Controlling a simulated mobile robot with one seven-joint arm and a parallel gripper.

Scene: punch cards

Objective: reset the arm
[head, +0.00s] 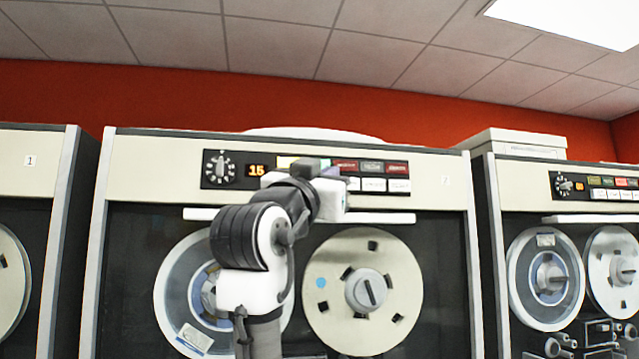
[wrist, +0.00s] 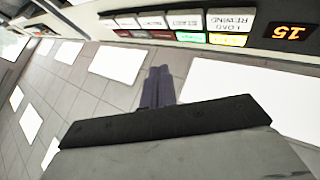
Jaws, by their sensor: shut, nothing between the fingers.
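My arm rises in front of the middle tape drive (head: 455,260) in the head view. The end of the arm is bent toward the drive's control panel, and my gripper (head: 332,172) partly hides the panel buttons. In the wrist view my gripper (wrist: 158,90) shows two dark fingers side by side, shut with nothing between them. The panel's button row (wrist: 165,22) appears upside down beyond the fingertips, with white, green, yellow and red buttons. I cannot tell from these views exactly how far the fingertips are from the panel.
The middle drive carries a dial (head: 220,168), an orange "15" display (head: 258,170) and two tape reels, the left one partly behind my arm. Another drive (head: 25,165) stands at the left, and one with two reels (head: 545,278) at the right.

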